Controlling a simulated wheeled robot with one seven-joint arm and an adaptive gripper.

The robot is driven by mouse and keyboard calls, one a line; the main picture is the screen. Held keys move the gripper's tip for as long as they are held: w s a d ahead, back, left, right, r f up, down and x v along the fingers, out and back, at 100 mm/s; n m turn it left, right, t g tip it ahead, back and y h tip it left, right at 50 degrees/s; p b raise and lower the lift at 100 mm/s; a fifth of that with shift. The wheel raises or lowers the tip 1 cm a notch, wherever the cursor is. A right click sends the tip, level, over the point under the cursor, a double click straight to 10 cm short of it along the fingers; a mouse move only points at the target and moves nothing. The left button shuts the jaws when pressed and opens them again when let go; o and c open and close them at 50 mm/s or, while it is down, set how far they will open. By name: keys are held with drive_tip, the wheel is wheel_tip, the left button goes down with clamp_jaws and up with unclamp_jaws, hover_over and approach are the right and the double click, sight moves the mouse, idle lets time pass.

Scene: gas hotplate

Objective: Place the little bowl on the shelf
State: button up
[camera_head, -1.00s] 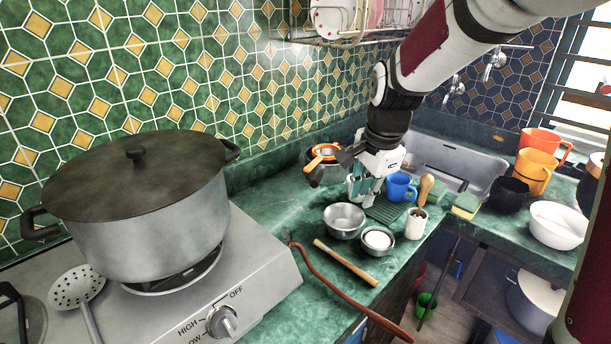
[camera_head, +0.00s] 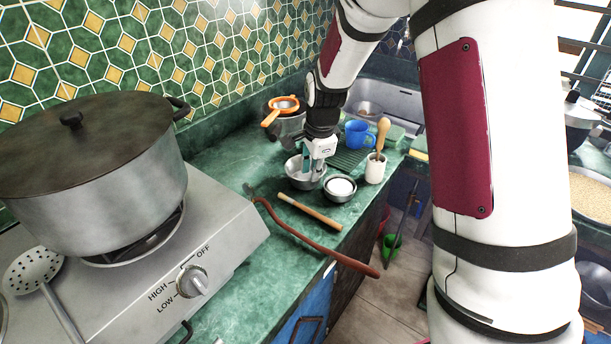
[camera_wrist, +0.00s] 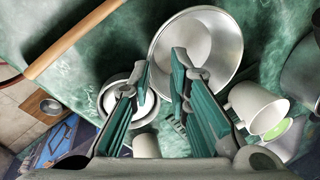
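A shiny metal bowl (camera_head: 299,181) stands on the green counter; it shows large in the wrist view (camera_wrist: 209,42) and looks empty. A smaller metal bowl (camera_head: 340,198) with something white in it stands close beside it; it shows at left in the wrist view (camera_wrist: 123,79), partly behind a finger. My gripper (camera_head: 312,173) points down at the larger bowl. In the wrist view, its fingers (camera_wrist: 162,72) are apart, one over the bowl's inside and one near its outer edge. I cannot tell whether they touch it. No shelf is clearly visible now.
A wooden stick (camera_head: 310,211) and a long reddish-brown tool (camera_head: 310,243) lie in front. A white holder (camera_head: 375,168), a blue mug (camera_head: 358,134) and a pot with an orange strainer (camera_head: 284,104) stand behind. The stove carries a big lidded pot (camera_head: 110,195).

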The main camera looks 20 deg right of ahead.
sight(309, 188)
drive_tip(key=x, duration=0.5)
drive_tip(key=shift+s+a, duration=0.15)
drive_tip(key=shift+c, duration=0.4)
clamp_jaws()
drive_tip(key=shift+r, duration=0.1)
